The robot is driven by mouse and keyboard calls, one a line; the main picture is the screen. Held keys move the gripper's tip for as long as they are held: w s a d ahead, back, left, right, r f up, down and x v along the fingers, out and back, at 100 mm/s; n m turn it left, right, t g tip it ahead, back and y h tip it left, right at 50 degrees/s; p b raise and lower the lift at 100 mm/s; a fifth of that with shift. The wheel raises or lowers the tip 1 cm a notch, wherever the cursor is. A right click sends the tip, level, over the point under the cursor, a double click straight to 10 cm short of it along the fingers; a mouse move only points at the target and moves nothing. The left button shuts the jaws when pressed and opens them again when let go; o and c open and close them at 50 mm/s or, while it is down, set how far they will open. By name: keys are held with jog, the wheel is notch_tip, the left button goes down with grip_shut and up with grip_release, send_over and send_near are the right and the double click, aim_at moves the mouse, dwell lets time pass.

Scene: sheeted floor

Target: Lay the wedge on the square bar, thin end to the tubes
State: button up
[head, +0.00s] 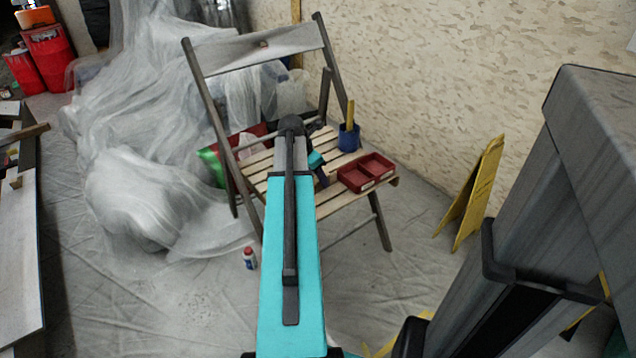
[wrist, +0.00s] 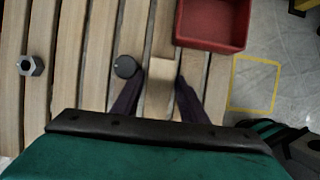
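In the wrist view a small pale wooden block (wrist: 160,73), which looks like the wedge, lies on the slatted chair seat between my fingertips. My gripper (wrist: 160,80) is pointed down at the seat, its two dark fingers apart on either side of the block. A narrow gap seems to show on each side of it. In the head view my gripper (head: 320,172) is over the seat, partly hidden by my arm, and the block cannot be made out. I cannot pick out the square bar or the tubes in either view.
A red tray (head: 351,187) stands on the chair seat (head: 335,203), right of my gripper. A blue cup (head: 348,139) holds a yellow item behind it. A hex nut (wrist: 30,66) and a black round piece (wrist: 125,67) lie left of the block. The chair back (head: 255,50) rises behind.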

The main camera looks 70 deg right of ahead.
jog(key=c, duration=0.9)
jog(key=shift+r, duration=0.15)
jog(key=shift+r+p, duration=0.7)
jog(key=shift+r, duration=0.7)
jog(key=shift+a+r, duration=0.15)
jog(key=shift+r, duration=0.25)
jog(key=s+a, duration=0.1)
jog(key=a, duration=0.2)
jog(key=s+a+p, duration=0.1)
jog(key=s+a, duration=0.1)
jog(key=a, duration=0.1)
jog(key=s+a+p, duration=0.1)
jog(key=a, duration=0.2)
jog(key=shift+s+a+r, duration=0.15)
jog(key=shift+a+r, duration=0.2)
jog(key=shift+a, duration=0.05)
jog(key=shift+f+b, duration=0.15)
jog(key=shift+b, duration=0.9)
jog(key=shift+s+a+b, duration=0.1)
jog(key=shift+a+b, duration=0.15)
jog(key=shift+b, duration=0.5)
